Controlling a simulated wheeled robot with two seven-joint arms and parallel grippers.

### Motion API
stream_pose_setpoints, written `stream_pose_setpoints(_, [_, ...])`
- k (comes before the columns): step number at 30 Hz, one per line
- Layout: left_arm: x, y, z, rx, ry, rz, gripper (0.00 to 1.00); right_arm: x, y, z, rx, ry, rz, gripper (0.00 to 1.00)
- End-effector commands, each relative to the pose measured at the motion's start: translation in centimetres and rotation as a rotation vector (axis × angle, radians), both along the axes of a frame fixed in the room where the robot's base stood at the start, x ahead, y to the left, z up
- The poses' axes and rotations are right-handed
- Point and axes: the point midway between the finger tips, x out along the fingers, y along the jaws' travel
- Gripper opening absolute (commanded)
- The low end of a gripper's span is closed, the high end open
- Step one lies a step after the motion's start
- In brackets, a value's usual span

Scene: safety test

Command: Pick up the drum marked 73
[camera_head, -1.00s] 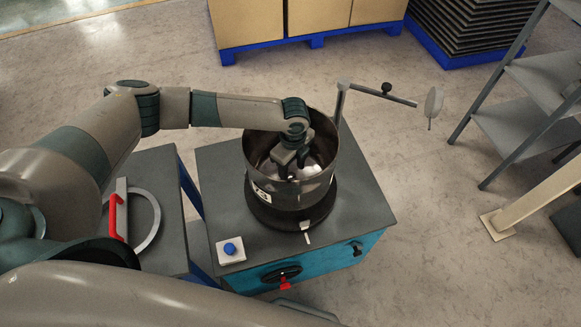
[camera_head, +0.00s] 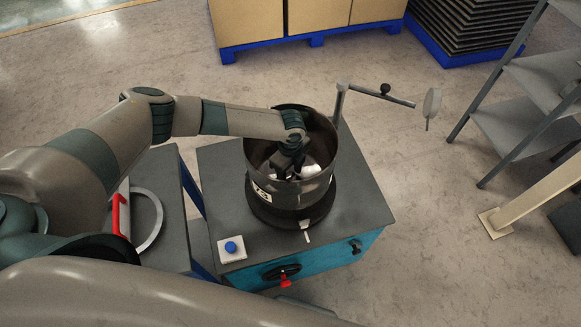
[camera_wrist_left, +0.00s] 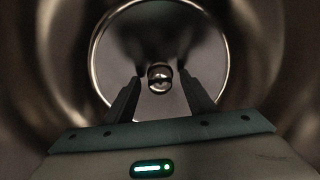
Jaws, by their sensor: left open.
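The drum (camera_head: 316,187) is an open metal cylinder standing upright on a dark round base on the grey-topped stand. A white label with dark characters shows on its left front side, only partly readable. My left gripper (camera_head: 287,172) reaches down inside the drum from the left. In the left wrist view the left gripper (camera_wrist_left: 160,88) is open, its two fingers apart on either side of a small shiny round knob (camera_wrist_left: 160,77) at the centre of the drum's floor. Whether the fingers touch the knob, I cannot tell. My right gripper is not in view.
A jointed metal arm with a disc (camera_head: 432,103) rises behind the drum. A red handle (camera_head: 117,214) and ring (camera_head: 151,237) lie on the left table. Grey shelves (camera_head: 520,125) stand right.

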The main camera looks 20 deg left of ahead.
Motion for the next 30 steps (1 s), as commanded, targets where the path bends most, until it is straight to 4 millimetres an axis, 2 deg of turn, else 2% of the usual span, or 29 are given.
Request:
stream_pose_setpoints(6, [-0.04,-0.07,-1.35,-0.001,0.0,0.0,0.5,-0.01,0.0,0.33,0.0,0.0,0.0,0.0])
stream_pose_setpoints(19, [-0.04,-0.07,-1.38,-0.001,0.0,0.0,0.5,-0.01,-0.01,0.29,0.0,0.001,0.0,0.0])
stream_pose_setpoints(20, [-0.04,-0.07,-1.37,-0.001,0.0,0.0,0.48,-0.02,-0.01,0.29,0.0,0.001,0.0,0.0])
stream_pose_setpoints(26, [-0.04,-0.07,-1.36,-0.001,0.0,0.0,0.0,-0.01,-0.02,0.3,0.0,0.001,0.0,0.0])
stream_pose_setpoints(30, [-0.05,-0.06,-1.36,-0.001,0.0,0.0,0.0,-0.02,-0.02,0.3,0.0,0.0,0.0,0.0])
